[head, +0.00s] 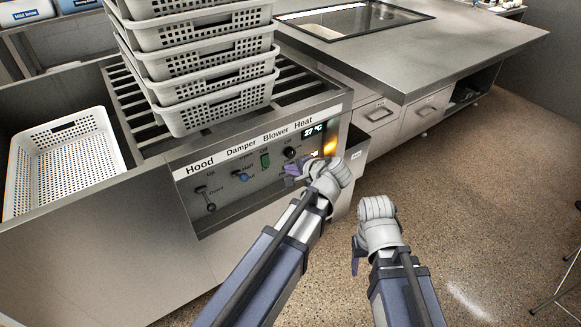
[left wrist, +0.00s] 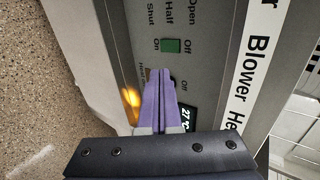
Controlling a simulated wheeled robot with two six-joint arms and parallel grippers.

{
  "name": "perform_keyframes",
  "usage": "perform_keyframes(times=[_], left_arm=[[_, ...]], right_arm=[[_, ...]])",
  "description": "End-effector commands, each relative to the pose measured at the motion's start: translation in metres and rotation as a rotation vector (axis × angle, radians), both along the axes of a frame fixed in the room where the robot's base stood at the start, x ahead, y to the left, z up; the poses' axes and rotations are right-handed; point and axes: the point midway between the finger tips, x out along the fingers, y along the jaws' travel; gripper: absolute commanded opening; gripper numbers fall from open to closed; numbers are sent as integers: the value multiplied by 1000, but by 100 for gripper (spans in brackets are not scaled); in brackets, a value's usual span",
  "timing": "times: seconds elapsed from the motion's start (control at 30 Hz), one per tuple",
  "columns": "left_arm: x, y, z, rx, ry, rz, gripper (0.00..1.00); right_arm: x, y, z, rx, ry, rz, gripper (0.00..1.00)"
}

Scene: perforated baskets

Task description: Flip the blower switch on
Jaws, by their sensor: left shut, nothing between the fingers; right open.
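The blower switch (head: 265,160) is a small green rocker under the "Blower" label on the grey control panel (head: 228,200). In the left wrist view the green rocker (left wrist: 171,46) sits between "Off" and "On"; I cannot tell which side is pressed. My left gripper (head: 290,170) has its purple fingers shut and empty, in front of the panel just right of and below the rocker. In the left wrist view its fingertips (left wrist: 160,72) lie just below the rocker in the picture; contact is not clear. My right gripper (head: 357,260) hangs over the floor, open, away from the panel.
The Damper knob (head: 242,176), Hood switch (head: 210,207) and Heat knob (head: 290,152) flank the rocker. A display (head: 313,131) reads 27 °C above an orange glow. Perforated baskets (head: 220,85) are stacked above the panel; another basket (head: 62,165) lies left.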

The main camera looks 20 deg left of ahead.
Motion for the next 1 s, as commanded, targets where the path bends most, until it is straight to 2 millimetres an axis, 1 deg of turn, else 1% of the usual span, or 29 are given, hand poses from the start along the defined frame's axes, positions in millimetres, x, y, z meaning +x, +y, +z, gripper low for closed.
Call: perform_keyframes(times=[0.07,0.13,0.3,0.4,0.5,0.67,1.0], left_arm=[[0,-1,-3,3,-2,0,0],[-1,-1,-10,14,-10,-1,0],[-6,-5,-31,69,-48,0,0],[-8,-7,-40,101,-74,-1,0],[-10,-9,-45,127,-96,-1,0],[-11,-11,-47,152,-117,-1,0],[-11,-12,-45,157,-122,0,0]], right_arm=[[0,0,-4,0,0,0,61],[0,0,-13,-1,0,1,61],[0,-1,-47,-5,-1,2,61],[1,-2,-63,-7,-3,4,61],[1,-2,-75,-9,-4,5,61],[1,-2,-83,-11,-4,6,61],[1,-3,-83,-11,-4,6,61]])
